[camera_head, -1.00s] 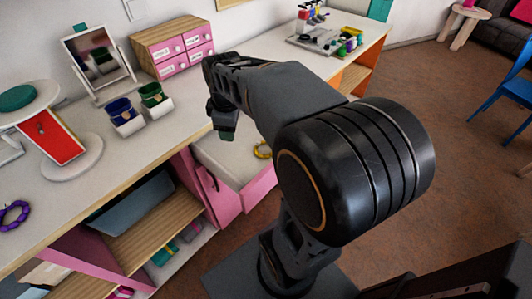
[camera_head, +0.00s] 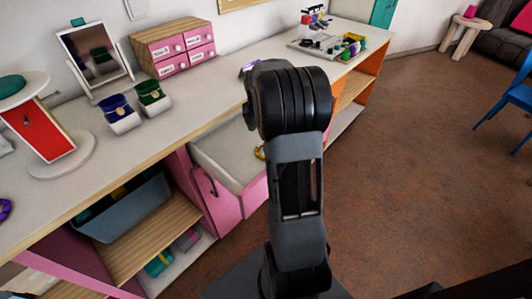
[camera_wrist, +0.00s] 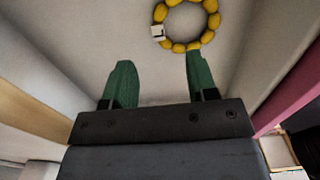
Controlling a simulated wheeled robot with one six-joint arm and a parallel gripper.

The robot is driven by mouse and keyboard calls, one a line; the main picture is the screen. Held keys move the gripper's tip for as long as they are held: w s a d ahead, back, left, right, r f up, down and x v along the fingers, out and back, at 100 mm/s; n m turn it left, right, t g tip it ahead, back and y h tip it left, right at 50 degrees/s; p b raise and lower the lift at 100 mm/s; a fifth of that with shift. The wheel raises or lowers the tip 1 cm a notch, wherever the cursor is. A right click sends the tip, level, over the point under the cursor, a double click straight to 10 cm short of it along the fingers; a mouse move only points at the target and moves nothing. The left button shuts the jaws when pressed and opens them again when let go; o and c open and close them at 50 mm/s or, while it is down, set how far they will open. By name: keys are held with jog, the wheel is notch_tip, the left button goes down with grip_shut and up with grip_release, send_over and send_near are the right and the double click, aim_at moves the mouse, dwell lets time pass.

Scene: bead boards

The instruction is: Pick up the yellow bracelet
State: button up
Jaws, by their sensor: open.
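The yellow bracelet (camera_wrist: 212,20) is a ring of yellow beads with a small white tag. It lies on the pale floor of an open pink drawer (camera_head: 228,207). In the head view only a bit of the bracelet (camera_head: 259,153) shows beside my arm. My gripper (camera_wrist: 157,75) is open and empty, with two green fingers in the wrist view. The right fingertip is close to the bracelet's lower edge in that view; I cannot tell whether they touch. The left finger stands apart from it. In the head view my arm hides most of the gripper.
The drawer's walls rise close on both sides of my gripper. A blue-grey bin (camera_head: 124,208) sits on the shelf at left.

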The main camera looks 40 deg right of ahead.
jog(key=shift+f+b, duration=0.4)
jog(key=shift+f, duration=3.15)
jog(key=c, duration=1)
jog(key=shift+r, duration=0.1)
notch_tip(320, 180, up, 10)
jog(key=p, duration=0.1)
